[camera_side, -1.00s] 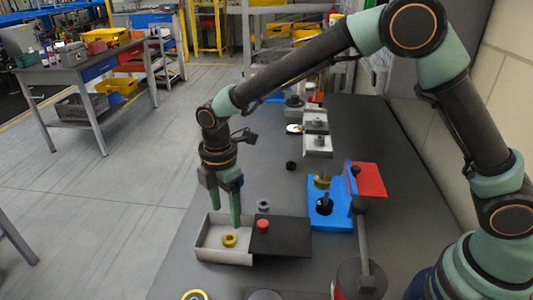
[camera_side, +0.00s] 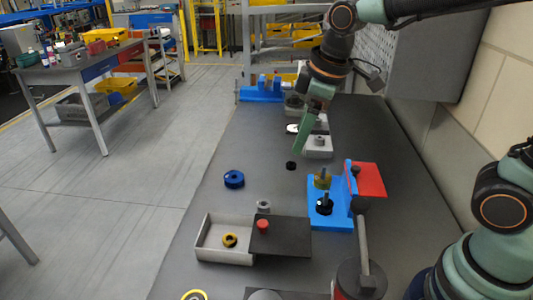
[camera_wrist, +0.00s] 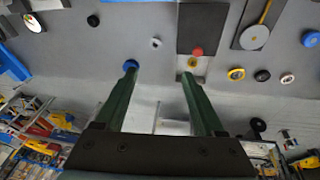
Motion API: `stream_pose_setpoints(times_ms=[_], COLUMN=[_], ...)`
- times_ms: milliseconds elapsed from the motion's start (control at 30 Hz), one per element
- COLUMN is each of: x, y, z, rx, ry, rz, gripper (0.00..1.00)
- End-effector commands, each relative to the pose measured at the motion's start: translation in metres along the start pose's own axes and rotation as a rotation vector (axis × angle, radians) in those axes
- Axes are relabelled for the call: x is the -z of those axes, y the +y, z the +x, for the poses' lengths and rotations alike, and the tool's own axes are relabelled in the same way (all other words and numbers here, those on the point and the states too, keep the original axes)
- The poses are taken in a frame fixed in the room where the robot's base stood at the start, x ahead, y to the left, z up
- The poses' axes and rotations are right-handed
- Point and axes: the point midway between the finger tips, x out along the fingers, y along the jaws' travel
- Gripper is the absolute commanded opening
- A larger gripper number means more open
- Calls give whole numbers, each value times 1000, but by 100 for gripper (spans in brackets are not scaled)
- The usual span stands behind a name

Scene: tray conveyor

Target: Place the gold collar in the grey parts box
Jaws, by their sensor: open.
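The gold collar (camera_side: 229,240) lies flat inside the open left part of the grey parts box (camera_side: 224,257), clear of its walls. It also shows in the wrist view (camera_wrist: 193,63). A black lid (camera_side: 282,238) with a red knob (camera_side: 263,225) covers the right part of the box. My gripper (camera_side: 299,152) is raised over the far part of the bench, behind and to the right of the box. In the wrist view its green fingers (camera_wrist: 158,70) are apart with nothing held between them.
A blue ring (camera_side: 234,179) lies behind the box, near a small grey nut (camera_side: 263,206). A blue stand (camera_side: 330,218) with a red plate (camera_side: 370,180) is to the right. A small black part (camera_side: 291,165) and a grey block (camera_side: 318,146) lie farther back.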

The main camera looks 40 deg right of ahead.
Motion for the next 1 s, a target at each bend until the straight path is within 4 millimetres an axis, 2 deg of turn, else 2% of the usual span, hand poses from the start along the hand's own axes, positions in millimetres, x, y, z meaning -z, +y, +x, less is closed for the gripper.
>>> stream_pose_setpoints(times_ms=[33, 200, 400, 567, 1000], x=[-15, -58, -88, -96, -96], y=[5, 12, 13, 13, 13], z=[-10, -25, -29, -29, -29], rx=[-24, -79, -115, -122, -122], ry=[27, 100, 163, 179, 179], rz=[92, 380, 600, 659, 658], gripper=[71, 71, 71, 71, 71])
